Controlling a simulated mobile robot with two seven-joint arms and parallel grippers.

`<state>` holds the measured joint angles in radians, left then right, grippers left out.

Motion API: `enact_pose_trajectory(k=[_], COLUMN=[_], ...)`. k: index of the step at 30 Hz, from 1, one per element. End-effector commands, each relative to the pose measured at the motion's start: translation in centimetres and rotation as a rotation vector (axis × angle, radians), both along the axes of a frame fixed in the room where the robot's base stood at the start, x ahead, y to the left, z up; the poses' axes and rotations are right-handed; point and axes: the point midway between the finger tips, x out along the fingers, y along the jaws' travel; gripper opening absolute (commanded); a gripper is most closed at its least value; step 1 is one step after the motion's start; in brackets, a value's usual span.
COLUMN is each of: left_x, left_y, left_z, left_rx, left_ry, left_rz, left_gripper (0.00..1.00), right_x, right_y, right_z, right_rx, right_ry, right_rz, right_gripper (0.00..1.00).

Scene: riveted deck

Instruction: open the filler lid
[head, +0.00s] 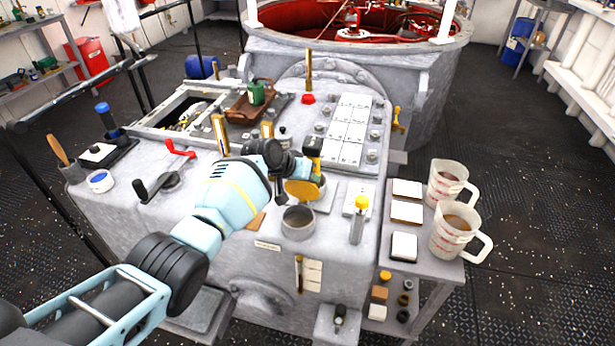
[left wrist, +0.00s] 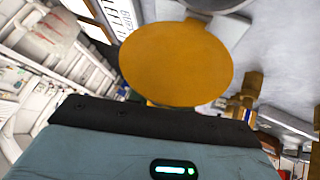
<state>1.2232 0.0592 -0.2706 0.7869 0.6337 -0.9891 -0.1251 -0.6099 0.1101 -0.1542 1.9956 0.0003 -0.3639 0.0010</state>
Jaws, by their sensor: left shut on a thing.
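The filler lid appears to be a round, yellow-orange disc (head: 301,190) on top of the grey machine block, just behind an open grey cylindrical neck (head: 298,223). The disc is raised and tilted; I cannot tell how it is hinged. In the left wrist view the disc (left wrist: 176,62) fills the upper middle, its flat face towards the camera. My left gripper (head: 312,168) is at the upper edge of the disc and shut on it; its fingertips are mostly hidden. My right gripper is in neither view.
A yellow-topped post (head: 359,215) stands right of the neck. Two measuring jugs (head: 455,238) stand on the side table. A brown tray (head: 249,107) with a green can lies behind.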

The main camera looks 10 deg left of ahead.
Motion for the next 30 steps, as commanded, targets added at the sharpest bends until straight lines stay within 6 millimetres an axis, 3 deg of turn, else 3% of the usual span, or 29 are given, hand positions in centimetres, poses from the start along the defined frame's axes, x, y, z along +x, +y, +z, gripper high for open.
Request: enact_pose_trajectory(k=[1, 17, 18, 23, 30], left_x=[-0.48, -0.52, -0.53, -0.46, -0.48], left_y=[0.2, 0.18, 0.18, 0.16, 0.18], left_z=[-1.31, -1.35, -1.35, -1.2, -1.15], left_rx=[0.009, 0.009, 0.009, 0.008, 0.008], left_ry=[0.02, 0.022, 0.022, 0.019, 0.02], left_rz=[-0.001, -0.001, -0.001, -0.001, -0.001], left_gripper=[0.0, 0.0, 0.23, 0.43, 0.43], right_x=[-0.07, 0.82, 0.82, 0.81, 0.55], right_y=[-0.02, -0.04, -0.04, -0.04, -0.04], right_z=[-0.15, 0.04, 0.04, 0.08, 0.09], right_rx=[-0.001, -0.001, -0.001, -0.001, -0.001], right_ry=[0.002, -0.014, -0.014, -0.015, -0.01], right_rz=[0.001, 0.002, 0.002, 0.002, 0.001], right_gripper=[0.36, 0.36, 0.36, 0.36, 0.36])
